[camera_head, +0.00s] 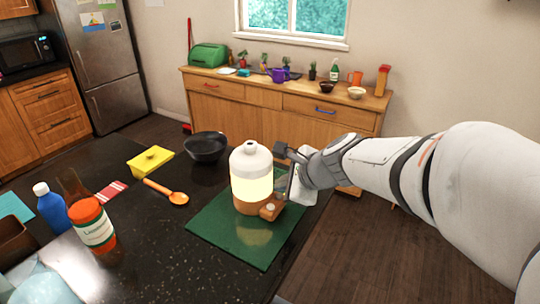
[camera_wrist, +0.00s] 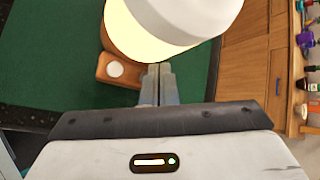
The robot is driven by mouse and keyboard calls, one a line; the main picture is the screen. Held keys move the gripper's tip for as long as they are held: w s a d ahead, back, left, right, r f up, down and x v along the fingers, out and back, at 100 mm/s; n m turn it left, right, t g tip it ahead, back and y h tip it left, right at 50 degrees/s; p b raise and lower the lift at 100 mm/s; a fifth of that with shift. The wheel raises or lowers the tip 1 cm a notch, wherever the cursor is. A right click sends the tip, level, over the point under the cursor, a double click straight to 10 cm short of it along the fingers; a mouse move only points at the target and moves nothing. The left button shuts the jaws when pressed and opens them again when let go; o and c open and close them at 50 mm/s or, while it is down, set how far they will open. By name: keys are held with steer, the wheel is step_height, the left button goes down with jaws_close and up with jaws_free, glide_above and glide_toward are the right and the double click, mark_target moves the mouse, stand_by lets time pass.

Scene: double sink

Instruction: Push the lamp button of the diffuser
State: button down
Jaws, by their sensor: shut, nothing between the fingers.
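The diffuser (camera_head: 250,165) stands upright on a green mat (camera_head: 212,219) on the dark counter. It has a white bottle-shaped top, a glowing pale yellow middle and a brown base with a small block at its front right. A round white button (camera_head: 270,208) sits on that block; it also shows in the wrist view (camera_wrist: 115,69). My gripper (camera_wrist: 158,68) is shut and empty. In the wrist view its fingertips are just right of the block, close to the button and under the diffuser's body. I cannot tell whether they touch the block. In the head view the fingers are partly hidden.
A black bowl (camera_head: 206,147), a yellow box (camera_head: 150,160) and an orange spoon (camera_head: 167,191) lie left of the mat. An orange-capped bottle (camera_head: 92,228) and a blue bottle (camera_head: 48,206) stand farther left. A wooden sideboard (camera_head: 290,112) is behind.

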steer(key=shift+r, duration=0.15)
step_height(320, 180, up, 6)
steer(key=p, duration=0.5)
steer(key=shift+s, duration=0.1)
steer(key=s+d+f+n+g+h, duration=0.2)
steer(key=s+d+n, duration=0.2)
steer(key=s+n, duration=0.4)
steer(key=s+d+f+n+g+h+b, duration=0.1)
steer(key=s+d+f+n+h, duration=0.2)
steer(key=s+d+n, duration=0.2)
steer(key=s+n, duration=0.3)
steer(key=n, duration=0.3)
steer(key=shift+s+n+g+h, duration=0.2)
steer(key=shift+n+g+h, duration=0.1)
steer(key=shift+g, duration=0.1)
